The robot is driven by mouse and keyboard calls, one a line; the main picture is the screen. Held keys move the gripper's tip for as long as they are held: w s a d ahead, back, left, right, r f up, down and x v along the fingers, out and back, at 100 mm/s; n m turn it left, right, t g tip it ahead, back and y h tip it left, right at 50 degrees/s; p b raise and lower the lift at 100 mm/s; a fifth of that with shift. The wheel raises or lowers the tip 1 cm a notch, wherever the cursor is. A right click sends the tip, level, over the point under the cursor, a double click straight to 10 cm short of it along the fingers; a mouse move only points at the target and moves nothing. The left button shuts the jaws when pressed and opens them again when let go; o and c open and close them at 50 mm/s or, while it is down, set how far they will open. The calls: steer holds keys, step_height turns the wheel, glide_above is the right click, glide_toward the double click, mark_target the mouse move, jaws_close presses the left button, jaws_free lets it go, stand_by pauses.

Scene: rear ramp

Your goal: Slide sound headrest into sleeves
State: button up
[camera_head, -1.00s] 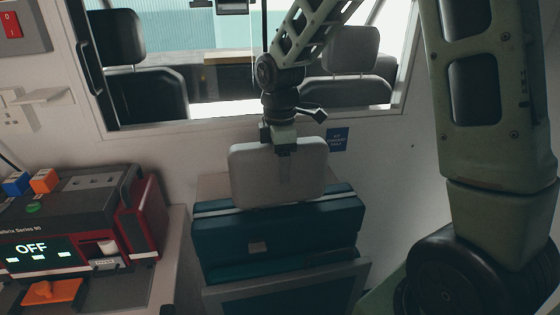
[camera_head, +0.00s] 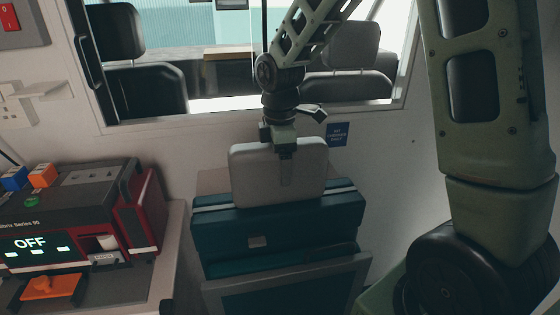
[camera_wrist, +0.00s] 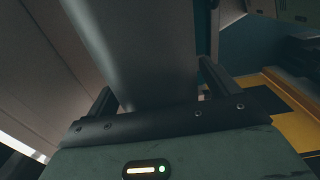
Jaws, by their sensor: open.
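The pale grey headrest (camera_head: 247,170) stands upright at the top of the teal seat back (camera_head: 300,228). Its posts and the sleeves are hidden, so I cannot tell how far they are engaged. My gripper (camera_head: 286,170) is over the headrest's top edge from above, with one finger down its front face. In the wrist view, the headrest (camera_wrist: 150,50) fills the gap between the two fingers of my gripper (camera_wrist: 158,88), which is open around it.
A dark red device (camera_head: 70,215) with an OFF display stands on a counter at left. Behind the seat are a white wall with a blue sign (camera_head: 337,134) and a window (camera_head: 230,60) showing other seats. A yellow surface (camera_wrist: 270,105) shows at right in the wrist view.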

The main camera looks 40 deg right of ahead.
step_height(320, 180, up, 17)
steer(key=b, duration=0.2)
steer(key=shift+r, duration=0.2)
stand_by(0.6)
